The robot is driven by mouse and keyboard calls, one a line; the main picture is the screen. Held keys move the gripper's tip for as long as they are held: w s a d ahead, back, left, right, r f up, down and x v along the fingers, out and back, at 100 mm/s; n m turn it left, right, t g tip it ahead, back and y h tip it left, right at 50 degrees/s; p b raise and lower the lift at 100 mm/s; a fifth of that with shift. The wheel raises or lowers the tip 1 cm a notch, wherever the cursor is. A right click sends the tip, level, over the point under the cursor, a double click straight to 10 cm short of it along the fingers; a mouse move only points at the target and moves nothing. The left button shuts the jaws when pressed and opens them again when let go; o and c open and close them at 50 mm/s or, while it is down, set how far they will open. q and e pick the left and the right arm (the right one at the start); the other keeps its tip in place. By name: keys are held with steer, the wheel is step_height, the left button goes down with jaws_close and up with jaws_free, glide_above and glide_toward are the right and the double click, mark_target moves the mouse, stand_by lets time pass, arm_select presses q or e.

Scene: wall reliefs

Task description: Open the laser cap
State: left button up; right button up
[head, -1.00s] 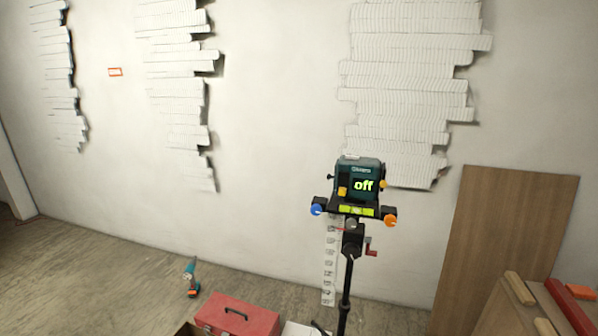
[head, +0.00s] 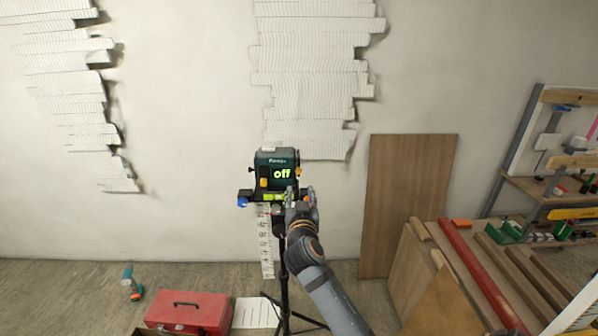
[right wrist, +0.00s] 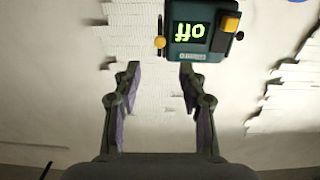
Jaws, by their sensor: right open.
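The laser level (head: 277,171) is a dark green box on a black tripod (head: 283,262), and its display reads "off". It has a yellow-orange piece (head: 264,183) on its left side and a small orange knob on its right. My right gripper (head: 302,192) is at the device's lower right and hides the right end of its mount. In the right wrist view the laser level (right wrist: 203,32) appears upside down, beyond the fingertips. My right gripper (right wrist: 158,75) is open there with nothing between its fingers. Whether it touches the device cannot be told. My left gripper is not in view.
A brown board (head: 408,200) leans on the wall. A workbench with a red beam (head: 470,270) fills the right. White wall reliefs (head: 312,80) hang behind the laser.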

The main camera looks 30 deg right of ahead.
mark_target(299, 172)
steer(key=p+x, duration=0.3)
steer(key=x, duration=0.7)
steer(key=shift+w+d+r+p, duration=0.2)
steer(key=shift+d+p, duration=0.05)
steer(key=shift+p, duration=0.15)
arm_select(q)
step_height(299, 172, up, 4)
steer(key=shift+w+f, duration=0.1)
arm_select(e)
jaws_close()
